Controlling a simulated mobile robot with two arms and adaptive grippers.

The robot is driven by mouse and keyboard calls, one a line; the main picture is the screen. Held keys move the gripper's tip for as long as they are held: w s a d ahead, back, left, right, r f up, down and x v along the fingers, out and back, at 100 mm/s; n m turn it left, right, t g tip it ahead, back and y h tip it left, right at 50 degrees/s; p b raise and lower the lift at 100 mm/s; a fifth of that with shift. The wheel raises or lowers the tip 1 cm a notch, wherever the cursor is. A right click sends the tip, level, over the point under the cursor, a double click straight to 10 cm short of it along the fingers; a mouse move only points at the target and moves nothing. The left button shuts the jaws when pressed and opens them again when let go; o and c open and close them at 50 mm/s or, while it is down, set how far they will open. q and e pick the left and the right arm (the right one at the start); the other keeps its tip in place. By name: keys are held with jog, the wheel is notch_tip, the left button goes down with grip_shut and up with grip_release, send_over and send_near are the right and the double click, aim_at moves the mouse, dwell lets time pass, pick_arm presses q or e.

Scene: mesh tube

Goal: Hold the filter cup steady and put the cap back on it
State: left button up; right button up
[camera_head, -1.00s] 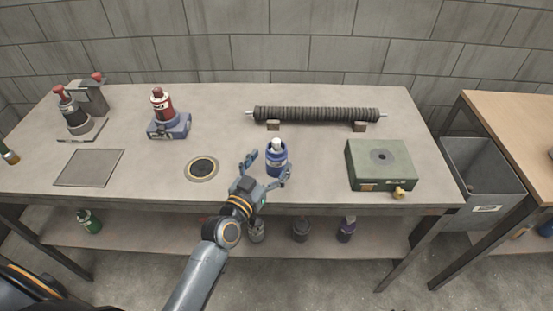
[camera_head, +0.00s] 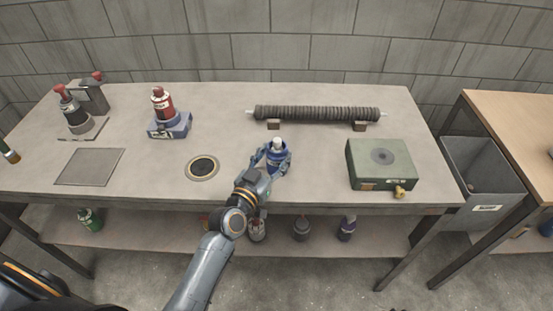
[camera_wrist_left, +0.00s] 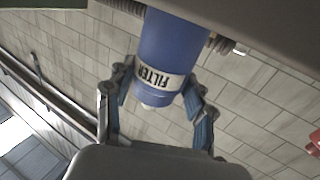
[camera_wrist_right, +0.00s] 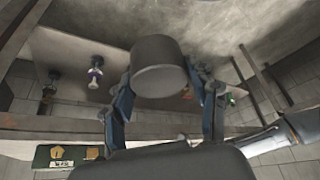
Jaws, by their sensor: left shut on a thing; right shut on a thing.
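The filter cup (camera_head: 277,150) is a blue cylinder with a whitish top, upright on the bench near the front middle. In the left wrist view the cup (camera_wrist_left: 172,45) appears upside down, with a white FILTER label. My left gripper (camera_head: 273,160) is shut on the cup, one finger on each side; its fingers also show in the left wrist view (camera_wrist_left: 157,100). In the right wrist view my right gripper (camera_wrist_right: 160,88) is shut on a dark grey round piece that looks like the cap (camera_wrist_right: 160,68). The right gripper does not show in the head view.
A ribbed dark tube (camera_head: 317,114) lies on two blocks behind the cup. A green box (camera_head: 381,165) stands to the right, a round dark pad (camera_head: 202,167) to the left. A red bottle (camera_head: 162,103) on a blue base stands farther left. The bench between them is clear.

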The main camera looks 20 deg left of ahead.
aim_at(275, 146)
pick_arm(q)
jog(key=shift+r, duration=0.1)
jog(key=shift+r, duration=0.6)
pick_arm(e)
jog(key=shift+r, duration=0.15)
pick_arm(q)
notch_tip(275, 146, up, 2)
jog(key=shift+p, duration=0.35)
pick_arm(e)
jog(key=shift+r, duration=0.15)
jog(key=shift+r+p, duration=0.4)
jog(key=shift+r, duration=0.05)
pick_arm(q)
jog(key=s+a+r, duration=0.2)
jog(key=s+r, duration=0.3)
jog(key=s, duration=0.1)
jog(key=s+a+r, duration=0.2)
jog(key=s+r, duration=0.2)
jog(key=s, duration=0.3)
jog(key=shift+s+a+r+b, duration=0.15)
jog(key=shift+a+r+b, duration=0.1)
jog(key=shift+r+b, duration=0.15)
pick_arm(e)
jog(key=shift+f, duration=0.4)
pick_arm(q)
jog(key=shift+f, duration=0.1)
jog(key=o, duration=0.6)
grip_shut()
